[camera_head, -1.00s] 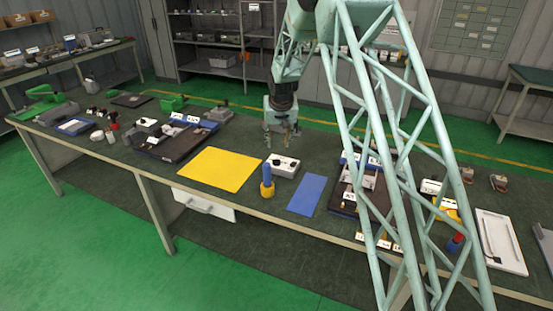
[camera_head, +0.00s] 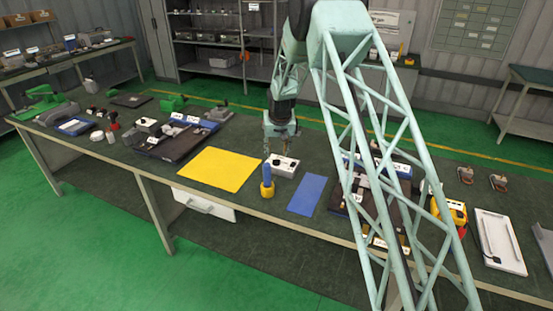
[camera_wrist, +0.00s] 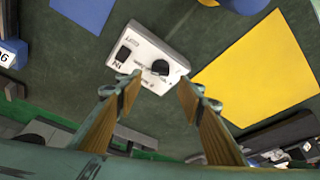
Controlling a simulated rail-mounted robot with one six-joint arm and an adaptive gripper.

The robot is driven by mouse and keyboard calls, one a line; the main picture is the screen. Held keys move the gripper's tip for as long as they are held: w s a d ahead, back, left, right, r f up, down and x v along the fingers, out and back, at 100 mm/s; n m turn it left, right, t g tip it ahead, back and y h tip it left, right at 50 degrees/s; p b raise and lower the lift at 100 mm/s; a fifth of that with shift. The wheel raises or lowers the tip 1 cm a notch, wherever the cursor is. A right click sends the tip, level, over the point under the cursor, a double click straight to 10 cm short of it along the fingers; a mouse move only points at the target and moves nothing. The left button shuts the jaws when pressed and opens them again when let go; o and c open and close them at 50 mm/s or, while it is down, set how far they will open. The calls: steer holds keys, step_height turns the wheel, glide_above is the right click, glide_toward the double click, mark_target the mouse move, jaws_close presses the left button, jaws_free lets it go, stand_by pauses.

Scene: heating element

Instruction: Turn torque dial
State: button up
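The torque dial is a small black knob (camera_wrist: 160,67) on a white box (camera_wrist: 146,47) with a dark switch (camera_wrist: 122,54) on its face. In the head view the white box (camera_head: 284,168) sits on the dark green bench, between the yellow and blue mats. My gripper (camera_head: 280,150) points down over the box. In the wrist view my gripper (camera_wrist: 159,80) is open, with its fingers spread to either side of the dial. The fingers look apart from the dial; their exact height above it is hard to tell.
A blue-handled tool (camera_head: 267,174) stands in a yellow holder in front of the box. A yellow mat (camera_head: 221,168) lies left and a blue mat (camera_head: 307,195) right. A white tray (camera_head: 500,240) lies far right. My lattice arm hides part of the bench's right side.

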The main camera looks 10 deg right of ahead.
mark_target(276, 160)
steer(key=shift+x, duration=3)
steer(key=shift+c, duration=0.4)
steer(key=c, duration=0.8)
